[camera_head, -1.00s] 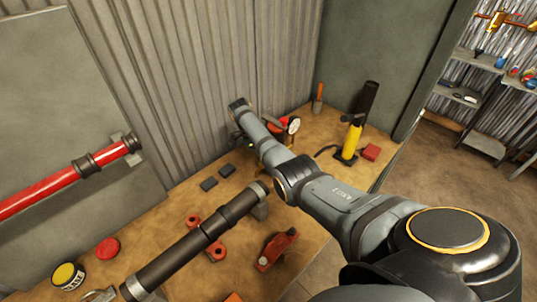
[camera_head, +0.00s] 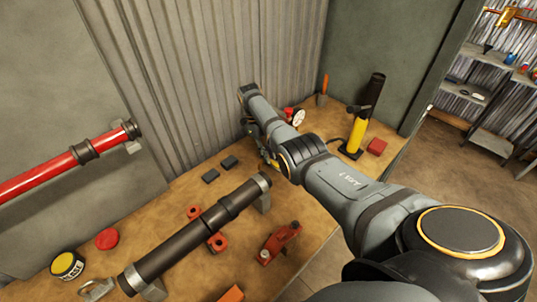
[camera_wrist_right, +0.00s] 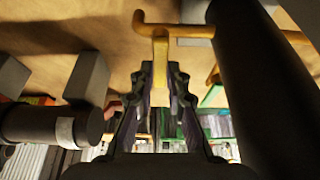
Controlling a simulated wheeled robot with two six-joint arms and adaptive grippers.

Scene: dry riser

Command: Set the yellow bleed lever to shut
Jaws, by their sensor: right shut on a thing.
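The yellow lever (camera_wrist_right: 160,48) shows in the right wrist view as a stem joined to a yellow crossbar at the top. My right gripper (camera_wrist_right: 162,78) is shut on the stem, with a dark finger on each side of it. In the head view the gripper is mostly hidden behind my right arm, above the bench beside the corrugated wall. Only a small bit of yellow (camera_head: 273,163) shows there. The lever's pointing relative to any shut mark cannot be told. My left gripper is not in view.
A dark pipe (camera_head: 190,236) lies on supports along the bench. A white-faced gauge (camera_head: 299,118) and a yellow hand pump (camera_head: 356,133) stand beyond my arm. Red fittings (camera_head: 281,242), a red disc (camera_head: 107,238) and a tin (camera_head: 67,265) lie nearer. A red pipe (camera_head: 45,183) runs along the left panel.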

